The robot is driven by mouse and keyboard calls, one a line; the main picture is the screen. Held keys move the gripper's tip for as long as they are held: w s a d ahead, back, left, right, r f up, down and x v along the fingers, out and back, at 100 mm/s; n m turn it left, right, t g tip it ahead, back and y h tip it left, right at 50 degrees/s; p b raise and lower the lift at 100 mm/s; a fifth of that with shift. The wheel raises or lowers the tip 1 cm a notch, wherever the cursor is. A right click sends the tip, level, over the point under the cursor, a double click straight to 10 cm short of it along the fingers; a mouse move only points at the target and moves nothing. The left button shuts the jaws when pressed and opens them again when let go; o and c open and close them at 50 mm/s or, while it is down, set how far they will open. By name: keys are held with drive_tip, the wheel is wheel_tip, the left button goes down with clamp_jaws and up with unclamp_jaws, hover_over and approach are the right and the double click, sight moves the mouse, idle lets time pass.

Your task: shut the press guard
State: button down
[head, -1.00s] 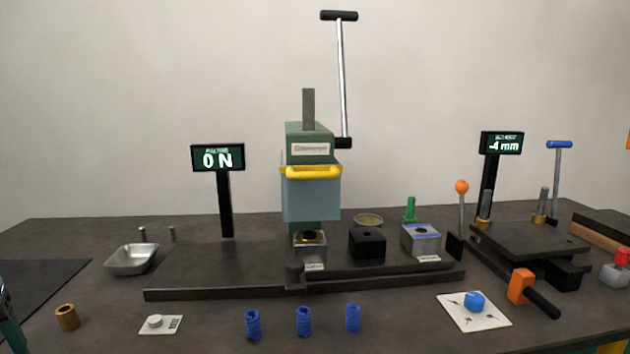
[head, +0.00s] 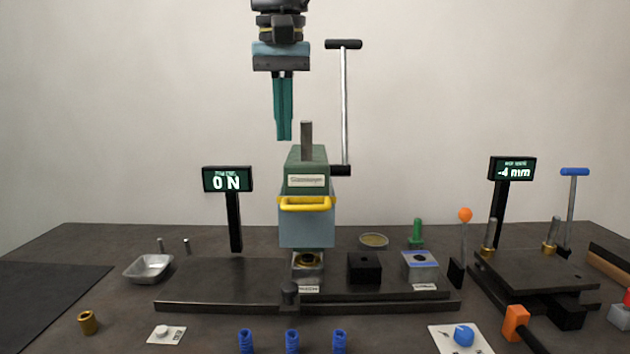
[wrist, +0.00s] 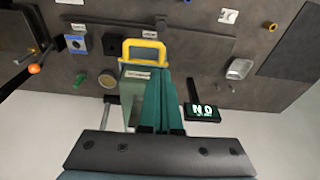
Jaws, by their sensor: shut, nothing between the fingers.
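The press (head: 307,168) stands at the middle of the bench, with a green head and a tall lever with a black T-handle (head: 343,44). Its guard (head: 306,228) is a blue-grey panel on the front of the head, with a yellow handle (head: 305,204) along its top. My gripper (head: 284,138) points down above the press head, left of the lever, shut and empty. In the wrist view the yellow handle (wrist: 144,44) shows just beyond the closed teal fingers (wrist: 157,80).
A force display (head: 227,180) stands left of the press. A black block (head: 364,268) and a blue-topped block (head: 420,266) sit on the rail to the right. Several blue springs (head: 292,341) stand in front. A metal tray (head: 149,268) lies at left. The air around the guard's front is clear.

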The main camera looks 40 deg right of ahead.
wheel_tip(320, 180, up, 2)
drive_tip(key=s+d, duration=0.2)
drive_tip(key=s, duration=0.1)
drive_tip(key=p, duration=0.3)
approach(304, 206)
drive_tip(key=f, duration=0.4)
drive_tip(key=w+f, duration=0.1)
drive_tip(key=f, duration=0.1)
drive_tip(key=shift+d+f, duration=0.35)
drive_tip(key=shift+d, duration=0.05)
